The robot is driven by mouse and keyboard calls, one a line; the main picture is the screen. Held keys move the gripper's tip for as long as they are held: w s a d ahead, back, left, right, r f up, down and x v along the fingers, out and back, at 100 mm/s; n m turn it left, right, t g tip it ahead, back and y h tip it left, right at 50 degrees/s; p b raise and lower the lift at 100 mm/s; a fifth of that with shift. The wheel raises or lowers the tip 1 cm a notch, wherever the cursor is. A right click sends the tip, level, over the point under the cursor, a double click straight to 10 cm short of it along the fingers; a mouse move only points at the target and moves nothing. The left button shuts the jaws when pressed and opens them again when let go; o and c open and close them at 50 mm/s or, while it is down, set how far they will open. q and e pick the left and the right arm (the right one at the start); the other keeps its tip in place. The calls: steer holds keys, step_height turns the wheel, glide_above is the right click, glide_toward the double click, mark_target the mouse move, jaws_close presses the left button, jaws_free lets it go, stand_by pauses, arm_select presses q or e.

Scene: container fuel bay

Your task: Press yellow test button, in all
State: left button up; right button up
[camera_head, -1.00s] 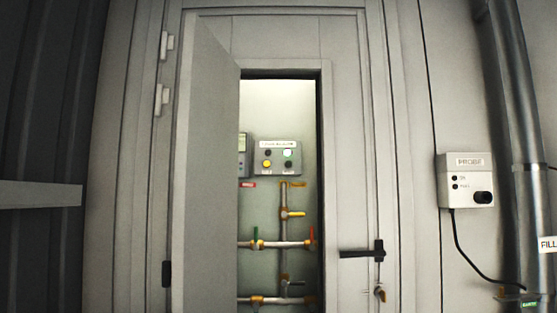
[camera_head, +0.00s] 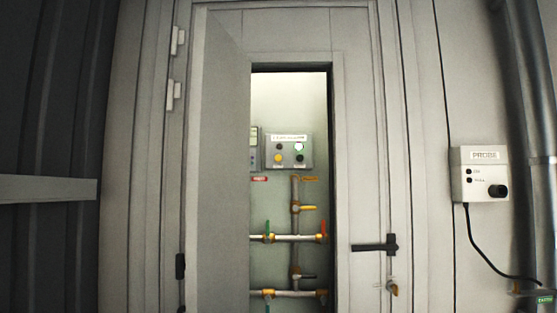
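A grey control box (camera_head: 289,151) is on the back wall inside the cabinet, seen through the door opening. Its yellow button (camera_head: 278,158) is at the lower left of the box. A dark button sits above it, a white one is at the upper right and a dark green one at the lower right. The label text is too small to read. Neither of my grippers is in view.
The grey cabinet door (camera_head: 216,165) stands open at the left of the opening. Pipes with coloured valve handles (camera_head: 294,238) run below the box. A black handle (camera_head: 376,246) is right of the opening. A PROBE box (camera_head: 480,174) hangs on the right wall.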

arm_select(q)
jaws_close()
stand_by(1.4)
